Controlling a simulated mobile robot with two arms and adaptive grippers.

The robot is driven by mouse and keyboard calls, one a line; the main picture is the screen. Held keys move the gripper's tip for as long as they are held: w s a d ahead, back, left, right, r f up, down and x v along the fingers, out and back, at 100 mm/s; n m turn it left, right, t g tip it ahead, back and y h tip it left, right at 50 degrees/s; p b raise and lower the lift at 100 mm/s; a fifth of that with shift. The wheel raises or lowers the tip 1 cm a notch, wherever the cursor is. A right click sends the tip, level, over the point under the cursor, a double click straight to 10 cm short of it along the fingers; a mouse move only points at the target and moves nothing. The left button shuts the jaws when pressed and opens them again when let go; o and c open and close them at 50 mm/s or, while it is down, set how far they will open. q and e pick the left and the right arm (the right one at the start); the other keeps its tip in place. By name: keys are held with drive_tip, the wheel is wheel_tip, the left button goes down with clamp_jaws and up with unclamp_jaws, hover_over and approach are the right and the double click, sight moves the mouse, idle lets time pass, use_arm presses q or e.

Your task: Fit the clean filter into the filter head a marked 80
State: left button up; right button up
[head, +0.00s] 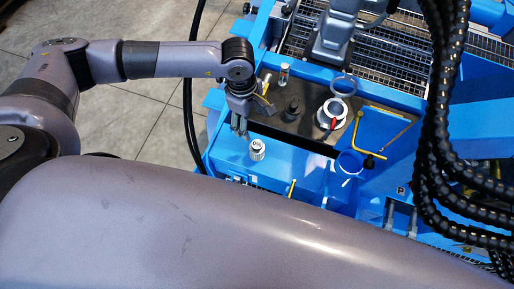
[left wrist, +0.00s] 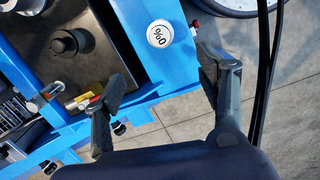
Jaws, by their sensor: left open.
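My left gripper (head: 239,131) is open and empty. In the head view it points down just left of a small white cylinder (head: 257,149) on the blue frame. In the left wrist view the cylinder's white round face (left wrist: 160,34) lies beyond and between the spread fingers (left wrist: 163,84), apart from both. The face bears a dark mark, which I cannot read surely, so I cannot tell whether it is filter or head. My right gripper does not show.
A dark round fitting (head: 293,110) and a white ring-shaped fitting (head: 331,114) with a red part stand on the panel. A yellow bent rod (head: 357,132) and an open blue cup (head: 349,162) are to the right. Black hoses hang at far right. Grey floor (head: 130,110) is clear at left.

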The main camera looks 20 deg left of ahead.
sight(257, 144)
use_arm(q)
drive_tip(key=f, duration=0.4)
drive_tip(key=d+f, duration=0.1)
drive_tip(key=f, duration=0.4)
drive_tip(key=d+f+p, duration=0.1)
drive_tip(key=f, duration=0.4)
drive_tip(key=shift+s+f, duration=0.25)
drive_tip(key=shift+c, duration=0.2)
clamp_jaws()
